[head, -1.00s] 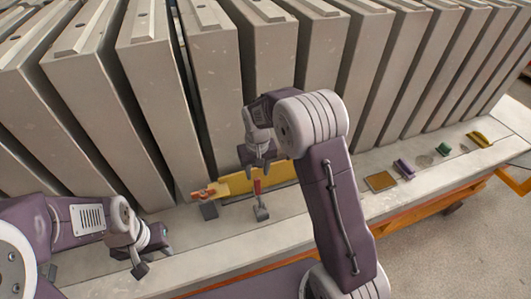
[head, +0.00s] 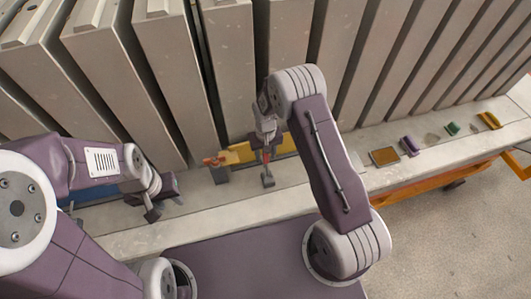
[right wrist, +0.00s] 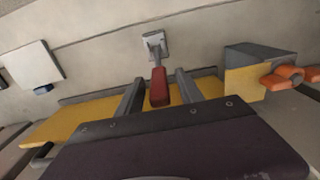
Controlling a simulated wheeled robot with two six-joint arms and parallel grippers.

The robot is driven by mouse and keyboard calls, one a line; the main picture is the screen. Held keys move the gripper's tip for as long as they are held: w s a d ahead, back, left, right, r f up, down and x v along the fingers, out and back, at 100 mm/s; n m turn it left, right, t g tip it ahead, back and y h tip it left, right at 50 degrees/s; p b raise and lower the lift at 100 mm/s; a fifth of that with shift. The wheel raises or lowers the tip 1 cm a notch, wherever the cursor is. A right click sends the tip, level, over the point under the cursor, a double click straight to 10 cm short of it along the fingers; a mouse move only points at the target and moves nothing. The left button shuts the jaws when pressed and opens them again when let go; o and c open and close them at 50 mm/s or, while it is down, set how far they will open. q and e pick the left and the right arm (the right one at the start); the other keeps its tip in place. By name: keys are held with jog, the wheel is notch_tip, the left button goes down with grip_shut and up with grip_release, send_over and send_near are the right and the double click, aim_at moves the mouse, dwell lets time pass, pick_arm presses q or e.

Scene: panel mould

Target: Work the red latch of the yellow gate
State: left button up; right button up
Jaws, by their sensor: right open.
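The yellow gate (head: 240,153) is a low strip at the foot of the grey panels; it also shows in the right wrist view (right wrist: 80,115). Its red latch (head: 266,158) is a short handle on a grey bracket. In the right wrist view the red handle (right wrist: 158,88) lies between the two fingers of my right gripper (right wrist: 160,78), with a gap on each side. My right gripper (head: 266,138) is open at the latch and partly hides the gate. My left gripper (head: 152,202) hangs empty to the left, its fingers too small to read.
An orange knob (right wrist: 287,76) on a yellow and grey block stands right of the latch in the right wrist view. Tall grey panels (head: 215,60) stand close behind. A blue strip (head: 100,215) lies by my left arm. Small coloured pieces (head: 384,156) lie along the ledge to the right.

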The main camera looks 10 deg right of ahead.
jog(key=shift+s+f, duration=0.1)
jog(key=shift+f, duration=0.25)
jog(key=shift+c, duration=1)
jog(key=shift+w, duration=0.2)
grip_shut()
